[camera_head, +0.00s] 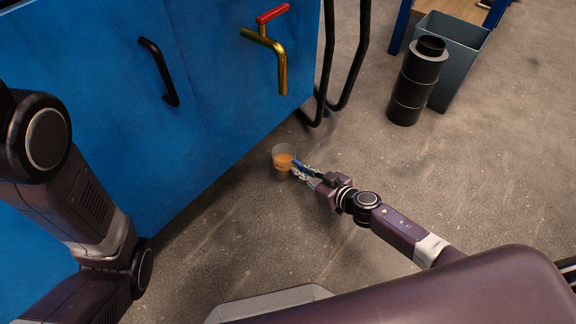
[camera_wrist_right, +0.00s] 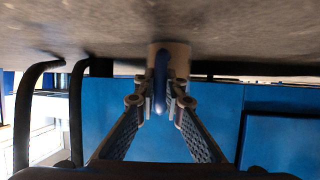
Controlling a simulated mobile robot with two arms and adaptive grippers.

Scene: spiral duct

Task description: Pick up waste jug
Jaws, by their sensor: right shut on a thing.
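The waste jug (camera_head: 284,156) is a small clear cup-like jug with orange-brown contents and a blue handle. It stands on or just above the concrete floor in front of the blue cabinet; I cannot tell which. My right gripper (camera_head: 302,171) is shut on its handle. In the right wrist view the pale jug (camera_wrist_right: 182,57) is straight ahead, with the blue handle (camera_wrist_right: 160,80) between the fingertips of my right gripper (camera_wrist_right: 161,104). My left arm shows at the left of the head view, but its gripper is not seen.
A blue cabinet (camera_head: 110,110) with a black handle and a brass tap (camera_head: 272,55) with red lever stands beyond the jug. Black bent tubes (camera_head: 340,70) are at its right. A black ribbed duct (camera_head: 414,85) and grey bin (camera_head: 458,55) stand at upper right. The floor between is clear.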

